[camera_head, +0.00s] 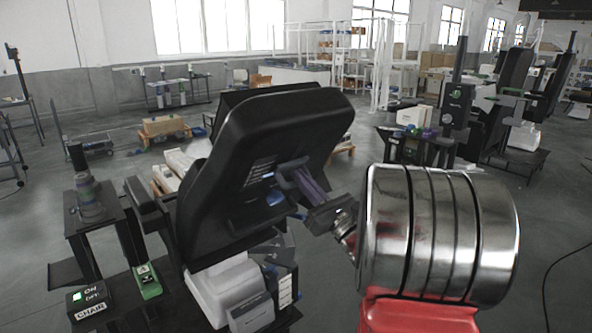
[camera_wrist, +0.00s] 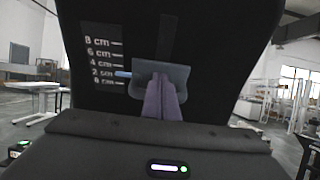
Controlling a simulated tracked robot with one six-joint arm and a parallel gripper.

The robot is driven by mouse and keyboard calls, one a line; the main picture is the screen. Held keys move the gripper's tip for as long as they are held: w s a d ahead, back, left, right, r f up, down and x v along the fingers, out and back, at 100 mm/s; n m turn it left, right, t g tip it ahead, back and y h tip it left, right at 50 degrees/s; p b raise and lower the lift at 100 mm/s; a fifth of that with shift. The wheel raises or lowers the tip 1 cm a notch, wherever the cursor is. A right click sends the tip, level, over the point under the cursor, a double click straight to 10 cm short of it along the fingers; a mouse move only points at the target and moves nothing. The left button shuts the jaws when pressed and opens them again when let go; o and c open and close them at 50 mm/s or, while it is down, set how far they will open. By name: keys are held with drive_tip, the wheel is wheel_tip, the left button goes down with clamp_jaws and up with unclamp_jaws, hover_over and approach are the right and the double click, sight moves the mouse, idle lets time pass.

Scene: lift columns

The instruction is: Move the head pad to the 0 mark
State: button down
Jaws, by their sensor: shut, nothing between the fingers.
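The head pad (camera_wrist: 141,82) is a grey-blue plate on the front of the black chair back (camera_wrist: 210,40) in the wrist view. Its light-blue pointer (camera_wrist: 124,74) lies level with the 2 cm mark. The white scale (camera_wrist: 103,63) runs from 8 cm at the top to 0 cm at the bottom, left of the pad. My gripper (camera_wrist: 159,77) has purple fingers, shut and empty, in front of the pad's middle and overlapping it. I cannot tell whether they touch. In the head view my gripper (camera_head: 296,174) reaches the chair back (camera_head: 270,115) from the right.
A switch box labelled CHAIR (camera_head: 90,301) with a green light stands at lower left. Beside it is a black stand with a grey-purple cylinder (camera_head: 91,203). A white housing (camera_head: 228,290) sits below the chair back. More equipment (camera_head: 455,110) stands at right, with open floor between.

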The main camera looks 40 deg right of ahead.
drive_tip(key=shift+w+f, duration=0.8)
drive_tip(key=shift+f, duration=0.25)
idle(1.1)
drive_tip(key=shift+s+r, duration=0.15)
drive_tip(key=shift+r, duration=0.05)
idle(0.3)
drive_tip(key=shift+s+r, duration=0.3)
drive_tip(key=shift+r, duration=0.15)
drive_tip(key=shift+s, duration=0.1)
idle(0.3)
drive_tip(key=f+v, duration=0.2)
drive_tip(key=v, duration=0.6)
idle(1.0)
drive_tip(key=shift+f, duration=0.15)
idle(0.7)
